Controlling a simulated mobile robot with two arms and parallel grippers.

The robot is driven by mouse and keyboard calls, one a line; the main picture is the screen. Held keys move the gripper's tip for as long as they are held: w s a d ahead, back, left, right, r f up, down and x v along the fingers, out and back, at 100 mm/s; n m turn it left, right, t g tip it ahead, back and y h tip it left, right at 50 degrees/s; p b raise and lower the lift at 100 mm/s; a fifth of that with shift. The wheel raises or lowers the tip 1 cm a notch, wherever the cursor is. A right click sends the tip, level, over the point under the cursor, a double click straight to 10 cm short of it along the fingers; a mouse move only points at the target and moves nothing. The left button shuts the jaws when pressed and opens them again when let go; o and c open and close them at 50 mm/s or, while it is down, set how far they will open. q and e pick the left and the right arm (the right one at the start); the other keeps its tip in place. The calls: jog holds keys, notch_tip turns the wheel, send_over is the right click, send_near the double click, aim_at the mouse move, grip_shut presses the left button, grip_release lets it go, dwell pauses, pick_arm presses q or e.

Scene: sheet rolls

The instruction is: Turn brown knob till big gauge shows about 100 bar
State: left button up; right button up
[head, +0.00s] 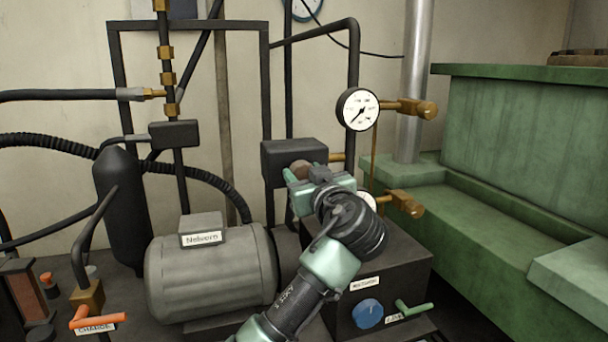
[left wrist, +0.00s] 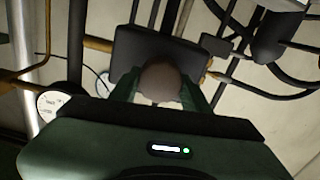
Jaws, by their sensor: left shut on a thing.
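The brown knob (head: 300,168) sits on the front of a dark block (head: 293,150) in the middle of the head view. My left gripper (head: 303,175) is shut on it; the left wrist view shows the knob (left wrist: 160,78) between the two green fingers. The big gauge (head: 358,110), white with a black rim, is right of and above the knob. Its needle points to the lower left; the numbers are too small to read. A lower gauge (head: 367,200) is mostly hidden behind my gripper. My right gripper is not in view.
Brass fittings (head: 408,108) stick out right of the gauges. A dark box with a blue knob (head: 368,313) and a green lever (head: 414,309) stands below my arm. A grey motor (head: 212,270) is on the left, green machinery (head: 520,150) on the right.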

pick_arm(q)
jog(key=shift+m, duration=0.3)
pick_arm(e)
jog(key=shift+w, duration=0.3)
pick_arm(q)
jog(key=shift+m, duration=0.9)
jog(key=m, duration=0.2)
jog(key=shift+r+m, duration=0.1)
jog(key=shift+m, duration=0.3)
jog(key=shift+d+m+p, duration=0.1)
jog(key=shift+m+p, duration=0.35)
jog(key=shift+m, duration=0.35)
jog(key=m+p, duration=0.1)
jog(key=m, duration=0.2)
jog(key=shift+m, duration=0.4)
jog(key=shift+m+p, duration=1.25)
jog(key=shift+m, duration=0.75)
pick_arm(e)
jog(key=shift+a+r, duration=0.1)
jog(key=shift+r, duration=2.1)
